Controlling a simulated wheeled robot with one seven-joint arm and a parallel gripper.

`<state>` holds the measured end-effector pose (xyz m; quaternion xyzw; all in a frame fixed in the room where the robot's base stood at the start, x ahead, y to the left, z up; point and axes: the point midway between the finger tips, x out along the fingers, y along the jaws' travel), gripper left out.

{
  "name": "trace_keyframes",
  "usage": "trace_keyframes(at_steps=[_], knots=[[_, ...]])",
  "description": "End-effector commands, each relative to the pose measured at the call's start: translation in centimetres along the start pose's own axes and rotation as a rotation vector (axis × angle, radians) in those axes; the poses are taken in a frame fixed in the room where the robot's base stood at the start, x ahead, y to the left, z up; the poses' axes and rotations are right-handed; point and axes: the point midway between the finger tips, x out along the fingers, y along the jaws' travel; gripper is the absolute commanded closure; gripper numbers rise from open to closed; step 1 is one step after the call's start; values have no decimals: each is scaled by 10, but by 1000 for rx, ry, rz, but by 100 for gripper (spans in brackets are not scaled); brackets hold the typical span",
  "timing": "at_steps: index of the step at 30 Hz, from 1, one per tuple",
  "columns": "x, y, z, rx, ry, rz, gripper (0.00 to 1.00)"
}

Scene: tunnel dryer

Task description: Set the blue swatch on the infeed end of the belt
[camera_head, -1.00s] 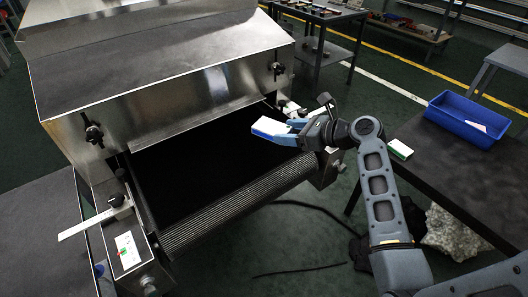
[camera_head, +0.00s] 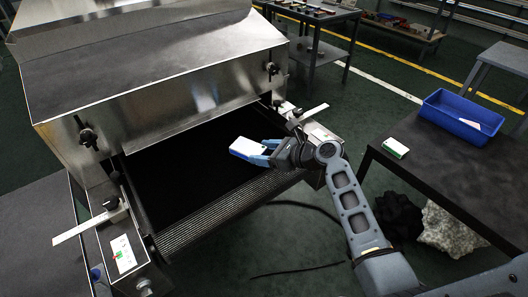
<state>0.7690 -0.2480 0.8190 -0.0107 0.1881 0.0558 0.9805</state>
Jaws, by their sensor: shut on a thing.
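The blue swatch (camera_head: 248,147) is a flat piece with a white top and a blue edge. My gripper (camera_head: 264,153) is shut on its right end. It holds the swatch over the right part of the black belt (camera_head: 190,176), a little in from the near end with the ridged metal strip. Whether the swatch's underside touches the belt cannot be told. The belt runs back under the metal hood of the dryer (camera_head: 170,85).
A dark table (camera_head: 450,165) at the right bears a blue bin (camera_head: 455,119) with a white piece inside and a white swatch with a green edge (camera_head: 395,147). Rulers and knobs flank the belt (camera_head: 85,227). The belt's left part is clear.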

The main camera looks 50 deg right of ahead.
Motion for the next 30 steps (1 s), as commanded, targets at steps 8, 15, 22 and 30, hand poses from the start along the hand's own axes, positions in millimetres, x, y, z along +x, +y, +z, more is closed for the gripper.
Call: trace_keyframes(at_steps=[8,15,22,30], knots=[[1,0,-2,0,0,0,26],[1,0,-2,0,0,0,10],[0,0,1,-1,0,0,10],[-42,0,-1,1,1,-3,10]])
